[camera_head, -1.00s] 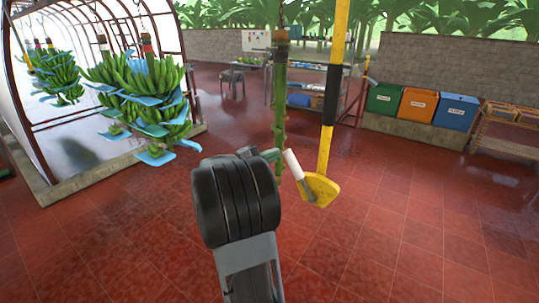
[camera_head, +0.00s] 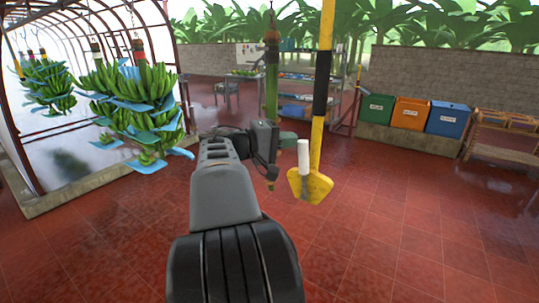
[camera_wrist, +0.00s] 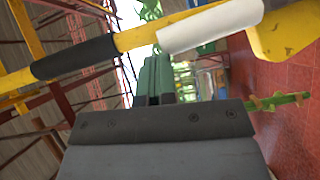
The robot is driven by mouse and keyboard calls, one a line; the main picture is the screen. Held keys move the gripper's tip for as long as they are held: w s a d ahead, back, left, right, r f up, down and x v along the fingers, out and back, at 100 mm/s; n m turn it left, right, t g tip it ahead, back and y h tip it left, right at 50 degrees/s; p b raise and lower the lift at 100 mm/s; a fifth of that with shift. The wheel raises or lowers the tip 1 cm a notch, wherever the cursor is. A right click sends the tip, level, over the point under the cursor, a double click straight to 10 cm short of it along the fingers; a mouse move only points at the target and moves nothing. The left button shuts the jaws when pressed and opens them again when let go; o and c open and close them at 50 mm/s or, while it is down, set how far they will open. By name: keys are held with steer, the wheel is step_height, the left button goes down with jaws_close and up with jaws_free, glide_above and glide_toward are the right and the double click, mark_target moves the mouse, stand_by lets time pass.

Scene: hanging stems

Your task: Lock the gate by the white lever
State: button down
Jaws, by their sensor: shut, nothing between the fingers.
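The white lever (camera_head: 303,157) stands upright on the yellow plate (camera_head: 312,187) at the foot of the yellow gate post (camera_head: 327,40). The post has a black sleeve. My gripper (camera_head: 292,141) is shut and empty, with its green fingertips at the left side of the lever's upper end. In the wrist view the shut fingers (camera_wrist: 154,75) point at the white lever (camera_wrist: 210,27), close to its free end. I cannot tell whether they touch it.
A bare green stem (camera_head: 271,85) hangs just behind my gripper. Banana bunches (camera_head: 135,100) with blue sheets hang at the left. Green, orange and blue bins (camera_head: 447,119) stand against the right wall.

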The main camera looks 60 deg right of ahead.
steer(key=s+a+f+m+t+y+b, duration=0.1)
steer(key=s+m+t+y+b, duration=0.1)
steer(key=s+b, duration=0.6)
steer(key=shift+s+f+m+t, duration=0.15)
steer(key=shift+s+m+t, duration=1)
steer(key=shift+s, duration=1.05)
steer(key=shift+a+m+g, duration=0.1)
steer(key=shift+m+g, duration=0.15)
steer(key=w+d+r+v, duration=0.1)
steer(key=r+v, duration=0.1)
steer(key=v, duration=1.1)
steer(key=shift+d+p, duration=0.35)
steer(key=shift+d, duration=0.05)
steer(key=shift+d+r, duration=0.1)
